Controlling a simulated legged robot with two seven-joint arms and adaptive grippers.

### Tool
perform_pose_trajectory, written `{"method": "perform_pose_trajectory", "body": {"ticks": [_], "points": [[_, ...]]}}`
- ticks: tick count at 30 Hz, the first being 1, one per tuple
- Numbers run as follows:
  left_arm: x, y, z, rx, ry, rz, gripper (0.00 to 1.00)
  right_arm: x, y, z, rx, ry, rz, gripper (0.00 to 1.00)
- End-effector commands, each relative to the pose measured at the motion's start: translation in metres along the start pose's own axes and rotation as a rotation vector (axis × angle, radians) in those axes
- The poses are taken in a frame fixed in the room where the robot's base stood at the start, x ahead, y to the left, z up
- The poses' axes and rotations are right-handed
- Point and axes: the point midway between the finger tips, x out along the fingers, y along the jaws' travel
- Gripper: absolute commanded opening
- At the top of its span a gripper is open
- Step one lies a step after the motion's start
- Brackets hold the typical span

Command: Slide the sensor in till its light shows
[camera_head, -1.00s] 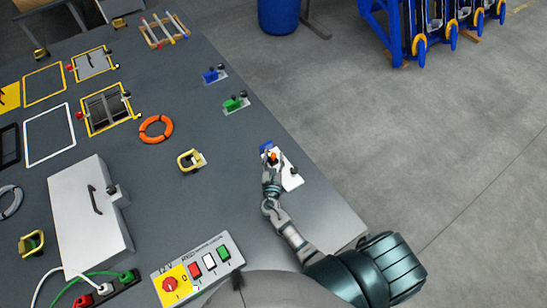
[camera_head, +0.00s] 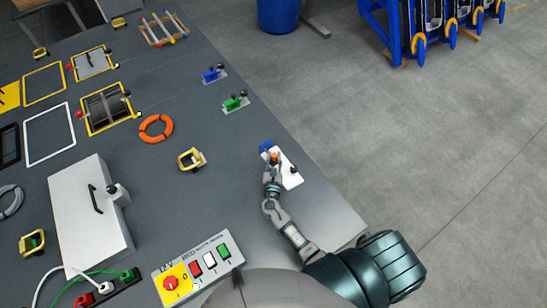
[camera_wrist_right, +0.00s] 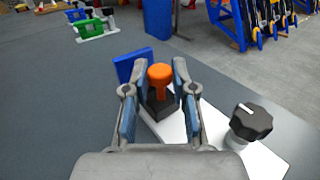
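The sensor, seen as an orange-capped piece (camera_wrist_right: 160,75) on a dark block (camera_wrist_right: 158,104), stands upright on a white plate (camera_head: 291,180) near the table's right edge. A blue block (camera_wrist_right: 133,62) stands just behind it, and a black knob (camera_wrist_right: 250,122) is on the plate to its right. No lit light can be made out. My left gripper is not in view.
Similar green (camera_head: 234,103) and blue (camera_head: 213,75) fixtures stand farther up the table. A yellow-handled piece (camera_head: 191,159) and an orange ring (camera_head: 156,128) lie to the left. A switch panel (camera_head: 198,265) is at the front. The tabletop around the white plate is mostly clear.

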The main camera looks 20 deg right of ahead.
Motion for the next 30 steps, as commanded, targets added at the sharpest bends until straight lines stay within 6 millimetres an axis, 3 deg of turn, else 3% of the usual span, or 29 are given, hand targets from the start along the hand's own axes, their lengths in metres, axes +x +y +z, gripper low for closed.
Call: {"method": "perform_pose_trajectory", "body": {"ticks": [1,3,14,30], "points": [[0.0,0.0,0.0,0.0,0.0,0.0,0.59,0.0,0.0,0.0,0.001,0.0,0.0,0.4],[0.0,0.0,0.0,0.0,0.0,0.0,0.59,0.0,0.0,0.0,0.001,0.0,-0.001,0.51],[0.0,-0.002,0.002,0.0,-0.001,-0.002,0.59,-0.006,0.0,-0.001,0.0,0.001,-0.001,0.51],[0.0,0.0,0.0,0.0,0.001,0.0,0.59,-0.108,0.001,-0.002,0.0,0.002,0.0,0.51]]}}
